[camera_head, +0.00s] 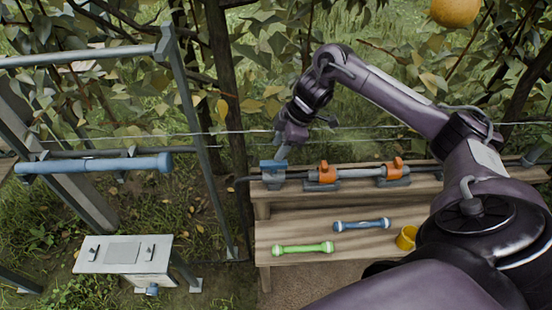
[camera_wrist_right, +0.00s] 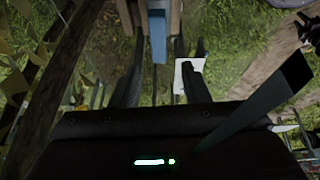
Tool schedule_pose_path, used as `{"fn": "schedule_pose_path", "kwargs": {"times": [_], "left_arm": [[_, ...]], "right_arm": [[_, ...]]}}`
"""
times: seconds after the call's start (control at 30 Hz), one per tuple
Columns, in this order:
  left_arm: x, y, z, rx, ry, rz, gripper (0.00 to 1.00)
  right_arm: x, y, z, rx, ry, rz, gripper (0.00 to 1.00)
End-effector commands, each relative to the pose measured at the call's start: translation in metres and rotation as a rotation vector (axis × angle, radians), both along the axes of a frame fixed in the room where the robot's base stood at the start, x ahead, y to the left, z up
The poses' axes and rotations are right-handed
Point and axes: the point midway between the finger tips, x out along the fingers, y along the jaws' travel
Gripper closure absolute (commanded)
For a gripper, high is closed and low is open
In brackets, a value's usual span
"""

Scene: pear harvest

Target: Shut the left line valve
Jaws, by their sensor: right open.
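A grey pipe line runs along the back of the wooden bench, with a left valve with an orange handle (camera_head: 326,172) and a right valve with an orange handle (camera_head: 395,167). A blue fitting (camera_head: 272,174) sits at the bench's left end. My right gripper (camera_head: 281,151) is just above this fitting, left of the left orange handle, pointing down. In the right wrist view its open fingers (camera_wrist_right: 160,72) have a blue piece (camera_wrist_right: 158,38) between or beyond them; contact cannot be told. No orange handle shows there. My left gripper is not in view.
The bench (camera_head: 285,232) carries a green-ended bar (camera_head: 302,248), a blue-ended bar (camera_head: 362,225) and a yellow cup (camera_head: 406,238). Wires and branches cross behind the gripper. A metal frame with a blue tube (camera_head: 95,164) and a grey box (camera_head: 124,254) stand left.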

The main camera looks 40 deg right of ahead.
Motion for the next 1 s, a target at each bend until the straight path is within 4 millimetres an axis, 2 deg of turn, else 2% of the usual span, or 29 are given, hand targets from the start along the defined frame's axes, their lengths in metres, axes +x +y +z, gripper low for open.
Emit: {"fn": "schedule_pose_path", "kwargs": {"times": [0.03, 0.13, 0.3, 0.6, 0.77, 1.0], "left_arm": [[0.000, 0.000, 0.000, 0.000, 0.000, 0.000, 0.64], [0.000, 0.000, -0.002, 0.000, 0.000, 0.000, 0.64], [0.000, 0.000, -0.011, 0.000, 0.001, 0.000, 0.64], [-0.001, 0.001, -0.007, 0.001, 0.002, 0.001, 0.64], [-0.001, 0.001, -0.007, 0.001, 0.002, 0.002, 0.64], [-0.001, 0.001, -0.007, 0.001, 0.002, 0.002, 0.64]], "right_arm": [[-0.002, -0.011, 0.007, 0.005, 0.019, -0.020, 0.58], [-0.006, -0.017, 0.007, 0.015, 0.046, -0.039, 0.58], [-0.003, -0.009, -0.016, 0.019, 0.051, -0.038, 0.58], [0.007, 0.004, -0.052, 0.017, 0.048, -0.039, 0.58], [0.009, 0.007, -0.059, 0.015, 0.046, -0.037, 0.58], [0.009, 0.007, -0.060, 0.015, 0.045, -0.037, 0.59]]}}
